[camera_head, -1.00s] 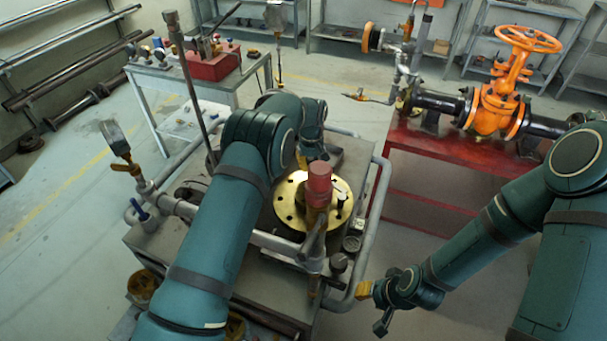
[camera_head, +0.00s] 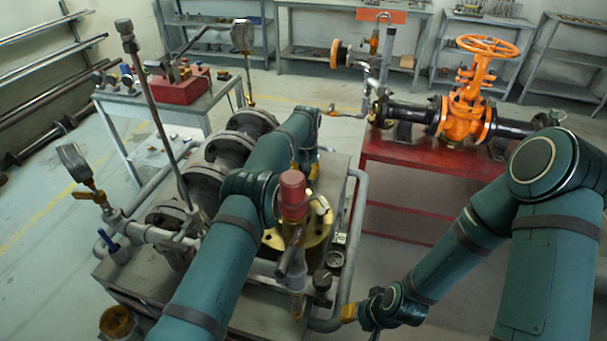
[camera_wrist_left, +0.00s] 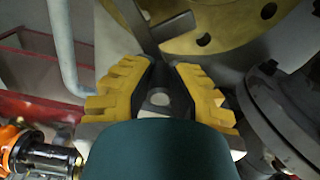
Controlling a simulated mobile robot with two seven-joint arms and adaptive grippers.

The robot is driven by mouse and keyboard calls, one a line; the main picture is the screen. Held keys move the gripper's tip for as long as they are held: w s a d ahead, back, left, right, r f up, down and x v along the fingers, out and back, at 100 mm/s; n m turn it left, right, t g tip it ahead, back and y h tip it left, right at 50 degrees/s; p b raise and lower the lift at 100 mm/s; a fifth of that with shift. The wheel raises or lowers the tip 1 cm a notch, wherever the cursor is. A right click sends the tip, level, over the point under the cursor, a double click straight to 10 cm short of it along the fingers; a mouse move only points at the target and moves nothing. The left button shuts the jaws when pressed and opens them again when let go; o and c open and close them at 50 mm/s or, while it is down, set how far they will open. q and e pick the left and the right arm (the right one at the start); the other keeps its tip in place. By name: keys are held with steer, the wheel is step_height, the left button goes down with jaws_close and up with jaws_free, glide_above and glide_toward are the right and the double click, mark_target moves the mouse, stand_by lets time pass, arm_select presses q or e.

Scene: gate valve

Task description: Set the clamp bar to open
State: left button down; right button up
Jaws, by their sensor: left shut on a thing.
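My left arm reaches over the bench to the far side of the brass flange (camera_head: 322,222), and my left gripper (camera_head: 305,170) is partly hidden by the arm. In the left wrist view the yellow-padded fingers of this gripper (camera_wrist_left: 163,92) are shut on a dark grey bar (camera_wrist_left: 146,32), which seems to be the clamp bar. The bar runs from between the fingers toward the brass flange (camera_wrist_left: 225,30). Its setting cannot be read. A red-capped fitting (camera_head: 292,192) stands in front of the flange. My right gripper (camera_head: 349,313) is low near the bench's front right corner; its fingers are mostly hidden.
Grey flanged pipework (camera_head: 215,165) and a thin upright rod (camera_head: 150,100) stand left of my left arm. A grey pipe rail (camera_head: 358,215) edges the bench. An orange gate valve (camera_head: 465,110) sits on a red stand (camera_head: 420,170) behind right. Floor between them is clear.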

arm_select(q)
steer(key=shift+s+d+f, duration=0.1)
steer(key=shift+s+f, duration=0.05)
steer(key=shift+f, duration=0.1)
steer(key=c, duration=0.9)
jaws_free()
steer(key=shift+r, duration=0.1)
steer(key=shift+o, duration=0.2)
steer(key=shift+r, duration=0.15)
steer(key=shift+r, duration=0.3)
step_height(320, 180, up, 7)
steer(key=shift+f, duration=0.15)
